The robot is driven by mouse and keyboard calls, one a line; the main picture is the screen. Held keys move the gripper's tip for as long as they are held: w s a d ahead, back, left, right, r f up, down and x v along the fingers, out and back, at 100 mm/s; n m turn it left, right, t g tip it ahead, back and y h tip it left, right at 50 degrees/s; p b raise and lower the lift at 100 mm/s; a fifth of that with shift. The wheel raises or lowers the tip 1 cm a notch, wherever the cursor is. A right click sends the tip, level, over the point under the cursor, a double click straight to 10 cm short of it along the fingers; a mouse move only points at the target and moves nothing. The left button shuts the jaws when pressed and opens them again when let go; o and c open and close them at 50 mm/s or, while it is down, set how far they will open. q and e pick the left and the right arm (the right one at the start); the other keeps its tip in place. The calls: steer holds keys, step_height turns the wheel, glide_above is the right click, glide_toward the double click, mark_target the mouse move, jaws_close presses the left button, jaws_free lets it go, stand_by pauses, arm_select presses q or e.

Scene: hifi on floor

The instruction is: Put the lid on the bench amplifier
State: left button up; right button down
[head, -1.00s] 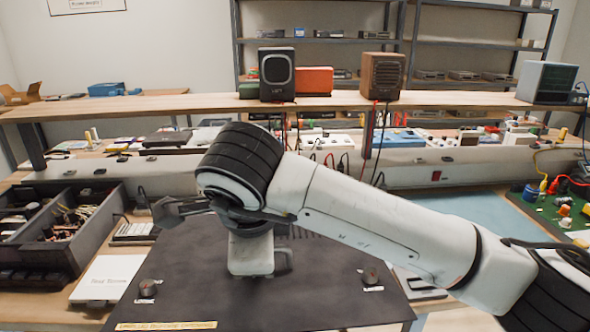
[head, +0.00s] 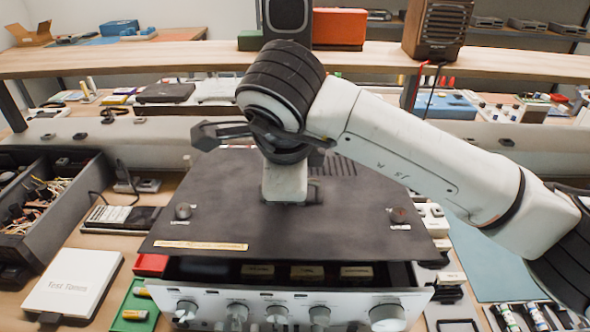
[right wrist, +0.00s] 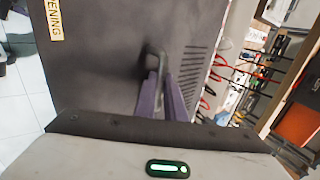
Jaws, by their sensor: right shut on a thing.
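The lid (head: 330,225) is a dark flat plate with vent slots, two small knobs and an orange label strip along its near edge. It is over the bench amplifier (head: 345,302), which has a silver front panel with several knobs. A dark gap with cream labelled parts shows between the lid's near edge and the front panel. My right gripper (head: 287,190) is shut on the lid's handle; the right wrist view shows its fingers (right wrist: 163,92) at the dark handle loop (right wrist: 154,58). The lid hides the amplifier's back, so I cannot tell whether they touch there. My left gripper is out of view.
A parts box (head: 45,205) and a white "Test Tones" box (head: 72,283) lie left. A green tray with batteries (head: 135,307) is close to the amplifier's left. A blue mat (head: 490,265) lies right. A wooden shelf (head: 200,57) crosses behind, with speakers on it.

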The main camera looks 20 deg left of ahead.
steer(key=shift+s+f, duration=0.15)
steer(key=shift+f, duration=0.35)
steer(key=shift+f+b, duration=1)
steer(key=shift+f, duration=1)
steer(key=shift+f+b, duration=0.2)
steer(key=shift+b, duration=0.1)
steer(key=shift+a+b, duration=0.1)
steer(key=shift+b, duration=0.5)
steer(key=shift+f+b, duration=0.6)
steer(key=shift+b, duration=0.05)
stand_by(0.4)
